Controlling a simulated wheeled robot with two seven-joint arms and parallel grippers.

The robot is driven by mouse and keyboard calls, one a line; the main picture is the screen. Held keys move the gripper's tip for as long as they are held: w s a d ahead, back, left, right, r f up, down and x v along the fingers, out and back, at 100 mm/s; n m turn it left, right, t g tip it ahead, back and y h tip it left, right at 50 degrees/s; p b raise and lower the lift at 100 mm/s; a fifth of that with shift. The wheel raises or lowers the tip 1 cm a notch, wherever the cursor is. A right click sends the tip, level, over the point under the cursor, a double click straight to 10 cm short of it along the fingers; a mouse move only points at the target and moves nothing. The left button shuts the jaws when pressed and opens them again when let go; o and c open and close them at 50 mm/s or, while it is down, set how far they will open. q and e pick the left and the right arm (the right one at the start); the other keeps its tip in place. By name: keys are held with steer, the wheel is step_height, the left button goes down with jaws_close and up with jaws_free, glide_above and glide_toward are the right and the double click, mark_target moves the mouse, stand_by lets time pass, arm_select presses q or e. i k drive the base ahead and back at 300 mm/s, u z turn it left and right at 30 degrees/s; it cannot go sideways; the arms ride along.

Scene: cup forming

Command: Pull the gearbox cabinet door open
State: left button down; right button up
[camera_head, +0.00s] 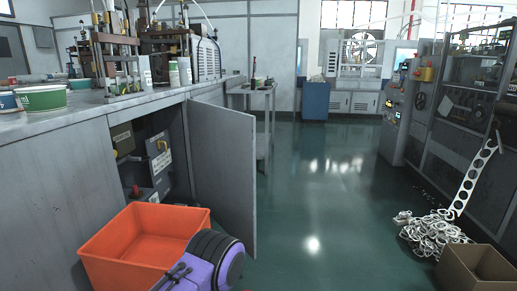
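The gearbox cabinet door (222,165) is a plain grey panel. It stands swung out from the grey cabinet front, so the opening to its left is exposed. Inside the opening, a grey gearbox unit (159,158) and a box with a yellow part (122,139) show in shadow. A purple and black part, which looks like one of my arm links, shows at the bottom, in front of the door's lower edge. No gripper fingertips can be made out, and I see no hand on the door.
An orange bin (118,243) stands on the floor before the opening. The counter (60,121) above carries green-labelled tubs and machines. Green floor (320,220) is free to the door's right. White scrap rings (432,233) and a cardboard box (474,272) lie at far right.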

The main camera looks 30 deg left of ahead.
mark_target(223, 140)
steer(key=u, duration=0.3)
steer(key=i, duration=0.55)
steer(key=u, duration=0.45)
